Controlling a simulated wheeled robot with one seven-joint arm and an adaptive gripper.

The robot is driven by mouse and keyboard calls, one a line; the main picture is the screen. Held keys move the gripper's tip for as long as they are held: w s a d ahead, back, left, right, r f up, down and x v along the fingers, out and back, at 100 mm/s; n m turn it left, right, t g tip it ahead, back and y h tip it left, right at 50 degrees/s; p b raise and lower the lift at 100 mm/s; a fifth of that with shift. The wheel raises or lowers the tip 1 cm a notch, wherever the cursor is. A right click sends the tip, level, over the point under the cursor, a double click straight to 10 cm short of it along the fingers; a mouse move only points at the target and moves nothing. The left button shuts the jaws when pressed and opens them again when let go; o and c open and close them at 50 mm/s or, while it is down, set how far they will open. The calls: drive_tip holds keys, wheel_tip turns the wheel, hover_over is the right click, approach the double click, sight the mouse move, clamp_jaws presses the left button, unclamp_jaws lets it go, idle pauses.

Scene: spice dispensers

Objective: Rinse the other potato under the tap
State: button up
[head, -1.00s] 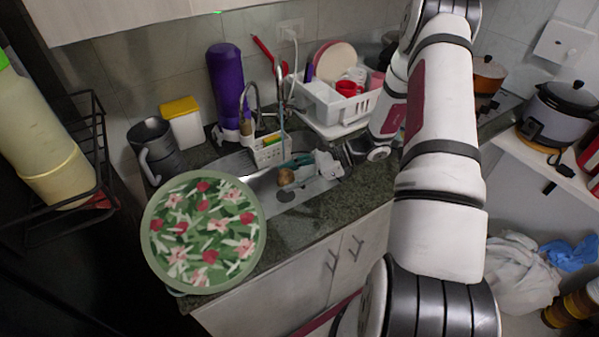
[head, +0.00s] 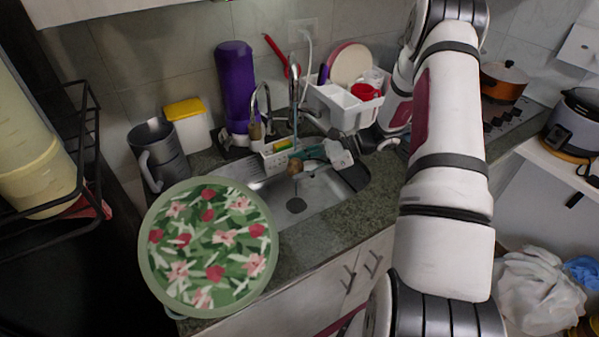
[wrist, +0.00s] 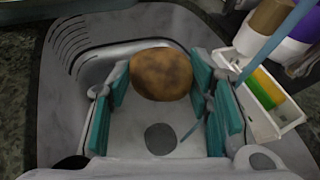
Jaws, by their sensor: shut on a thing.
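A brown potato (head: 294,167) is above the sink (head: 325,200). It also shows in the wrist view (wrist: 161,75), between the teal finger pads of my gripper (wrist: 165,95). My gripper is shut on it. In the head view the fingers (head: 312,156) reach in from the right. The tap (head: 294,72) stands behind the sink, and a thin bluish stream (head: 295,122) comes down from it. In the head view the stream lines up with the potato; in the wrist view it passes to the potato's right, across the right finger. I cannot tell whether it touches the potato. No second potato is visible.
A caddy with a sponge (head: 277,155) stands at the sink's back edge. A purple bottle (head: 237,85) and a grey mug (head: 158,155) are to its left. A white dish rack (head: 345,108) is behind right. A large floral round tray (head: 208,247) covers the front left counter.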

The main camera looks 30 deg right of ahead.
drive_tip(key=shift+w+d+f+b, duration=0.15)
drive_tip(key=shift+w+d+b, duration=0.15)
drive_tip(key=shift+w+b, duration=0.4)
drive_tip(key=shift+w+d+f+b, duration=0.2)
drive_tip(key=shift+w+d+b, duration=0.25)
drive_tip(key=shift+w, duration=0.35)
drive_tip(key=shift+w+d+f+b, duration=0.15)
drive_tip(key=shift+w+d+b, duration=0.05)
drive_tip(key=shift+w+b, duration=0.5)
drive_tip(key=shift+d, duration=0.15)
drive_tip(key=shift+s+d, duration=0.2)
drive_tip(key=shift+d, duration=0.2)
drive_tip(key=shift+a, duration=0.15)
drive_tip(key=shift+w+a, duration=0.25)
drive_tip(key=shift+a, duration=0.15)
drive_tip(key=shift+d, duration=0.15)
drive_tip(key=shift+s+d, duration=0.25)
drive_tip(key=shift+d, duration=0.15)
